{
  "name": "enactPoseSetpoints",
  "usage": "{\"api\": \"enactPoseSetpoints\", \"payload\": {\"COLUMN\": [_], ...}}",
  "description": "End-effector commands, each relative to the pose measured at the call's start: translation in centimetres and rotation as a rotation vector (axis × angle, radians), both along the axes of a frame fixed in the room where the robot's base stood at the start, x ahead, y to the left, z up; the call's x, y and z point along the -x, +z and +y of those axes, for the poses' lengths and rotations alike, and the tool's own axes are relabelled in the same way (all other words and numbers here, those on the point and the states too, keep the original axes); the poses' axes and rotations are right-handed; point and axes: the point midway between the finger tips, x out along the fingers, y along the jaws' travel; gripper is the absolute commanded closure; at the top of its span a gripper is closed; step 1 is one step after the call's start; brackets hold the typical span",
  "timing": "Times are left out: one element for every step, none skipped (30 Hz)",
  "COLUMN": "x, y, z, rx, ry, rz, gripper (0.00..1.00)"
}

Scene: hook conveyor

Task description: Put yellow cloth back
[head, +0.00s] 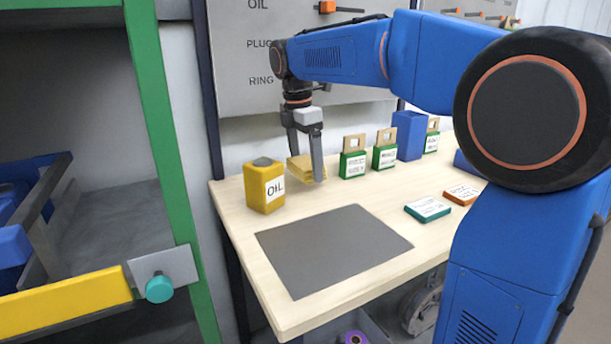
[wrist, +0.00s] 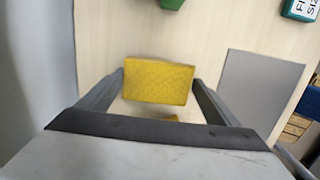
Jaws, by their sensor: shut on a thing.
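The yellow cloth (head: 303,167) is a folded, textured block at the back left of the wooden table, beside the oil can. My gripper (head: 307,174) points down with its fingers on either side of the cloth and is shut on it. In the wrist view the cloth (wrist: 159,81) sits between the two fingertips (wrist: 160,84), with a second bit of yellow just below it. From these views I cannot tell whether the cloth touches the tabletop.
A yellow oil can (head: 264,187) stands just left of my gripper. Green labelled blocks (head: 353,163) and a blue bin (head: 409,135) stand to the right at the back. A grey mat (head: 333,248) lies bare in front; teal (head: 427,209) and orange (head: 461,194) boxes lie right of it.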

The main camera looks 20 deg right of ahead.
Motion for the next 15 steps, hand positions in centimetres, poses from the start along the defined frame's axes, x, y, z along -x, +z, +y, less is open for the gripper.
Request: {"api": "enactPoseSetpoints", "payload": {"x": [0.0, 0.0, 0.1, 0.1, 0.1, 0.1, 0.1, 0.0, 0.0, 0.1, 0.1, 0.0, 0.0, 0.0, 0.0], "y": [-0.4, -0.8, -1.3, -1.7, -2.1, -2.7, -3.1, -3.4, -3.7, -3.8, -3.9, -3.9, -3.8, -3.8, -3.8], "z": [0.0, 0.0, 0.0, 0.0, 0.0, 0.0, 0.0, 0.0, 0.0, 0.0, 0.0, 0.0, 0.0, 0.0, 0.0], "rx": [0.000, 0.000, 0.001, 0.001, 0.000, 0.001, 0.001, 0.000, 0.000, 0.000, 0.000, 0.000, 0.000, 0.000, 0.000], "ry": [0.000, 0.000, 0.000, 0.000, 0.000, 0.001, 0.001, 0.001, 0.001, 0.001, 0.001, 0.000, 0.000, 0.000, 0.000], "rz": [0.001, 0.002, 0.003, 0.003, 0.002, 0.003, 0.003, 0.002, 0.001, 0.001, 0.001, 0.001, 0.001, 0.001, 0.001], "gripper": [0.36, 0.36, 0.36, 0.36, 0.36, 0.36, 0.36, 0.36, 0.36, 0.36, 0.36, 0.36, 0.36, 0.36, 0.36]}}
